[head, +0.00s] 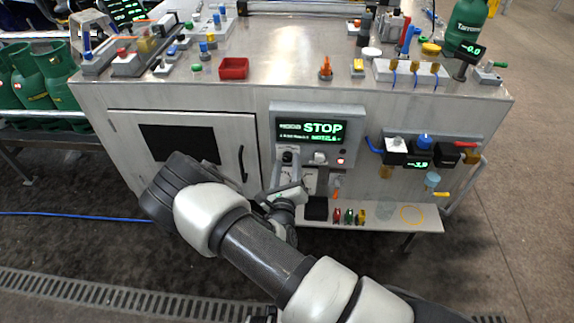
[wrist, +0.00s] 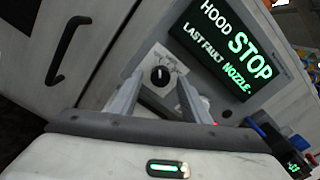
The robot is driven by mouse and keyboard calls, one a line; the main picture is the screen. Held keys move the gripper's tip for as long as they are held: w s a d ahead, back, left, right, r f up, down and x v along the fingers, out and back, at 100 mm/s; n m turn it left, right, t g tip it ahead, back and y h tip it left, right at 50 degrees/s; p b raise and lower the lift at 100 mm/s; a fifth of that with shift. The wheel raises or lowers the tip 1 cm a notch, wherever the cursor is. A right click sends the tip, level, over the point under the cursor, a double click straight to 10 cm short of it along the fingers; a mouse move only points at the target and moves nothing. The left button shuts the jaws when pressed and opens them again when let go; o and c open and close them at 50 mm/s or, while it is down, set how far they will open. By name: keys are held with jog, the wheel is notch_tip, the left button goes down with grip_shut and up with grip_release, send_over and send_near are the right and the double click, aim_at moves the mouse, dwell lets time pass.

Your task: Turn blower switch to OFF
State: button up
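A black rotary knob (wrist: 160,75) with a pale pointer mark sits on a white label plate in the wrist view. In the head view a dark knob (head: 287,157) is at the lower left of the control panel (head: 357,118). I cannot read the label, so I cannot tell if this is the blower switch. My gripper (wrist: 161,82) is open, its two fingers pointing toward the panel with the knob framed between their tips. Contact is not visible. In the head view my gripper (head: 288,186) is just below the panel, partly hidden by my wrist.
A green display (wrist: 232,45) reads HOOD STOP, LAST FAULT NOZZLE. A white knob (head: 320,158) and a red lamp (head: 341,161) are right of the dark knob. A black door handle (head: 242,163) is at left. A shelf (head: 425,218) with small colored parts projects below.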

jog(key=s+p, duration=0.2)
jog(key=s, duration=1.5)
jog(key=shift+s+a, duration=0.2)
jog(key=shift+a, duration=0.1)
jog(key=shift+r, duration=0.1)
